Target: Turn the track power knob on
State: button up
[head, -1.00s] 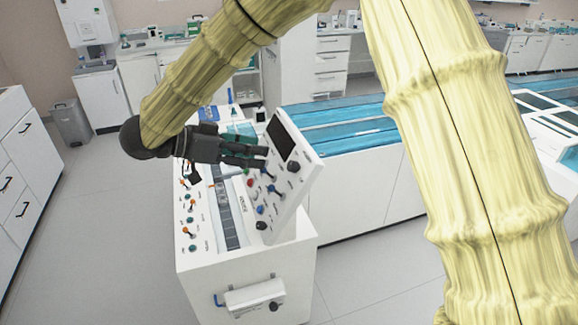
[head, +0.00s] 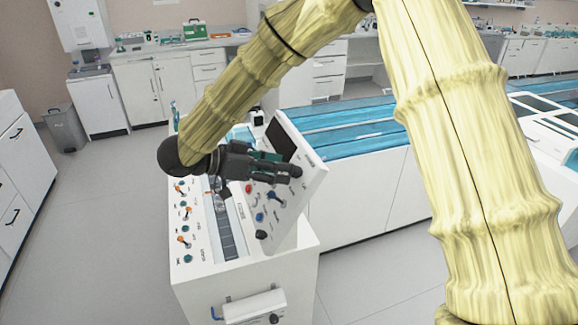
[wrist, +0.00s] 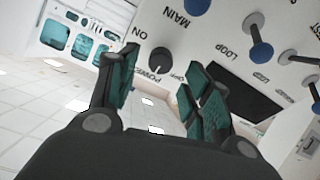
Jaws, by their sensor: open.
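The track power knob (wrist: 160,56) is a small dark round knob on a white panel. The words POWER and ON are printed beside it in the wrist view. My gripper (wrist: 160,88) is open and empty, with teal pads on both fingers. In the wrist view the knob shows between the two fingers, a little beyond their tips, with no clear contact. In the head view my gripper (head: 282,168) reaches across the tilted control panel (head: 297,208), its tips by the dark knob (head: 295,172).
A blue MAIN knob (wrist: 196,6), blue levers (wrist: 261,52) and a dark screen (wrist: 235,92) share the panel. The console's flat top (head: 200,262) carries several orange and teal controls. The long blue-topped track (head: 350,148) lies behind. Open floor (head: 100,220) is at the left.

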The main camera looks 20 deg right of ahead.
aim_at(295, 172)
jog(key=shift+p+x, duration=0.4)
jog(key=shift+x, duration=1.55)
jog(key=c, duration=1)
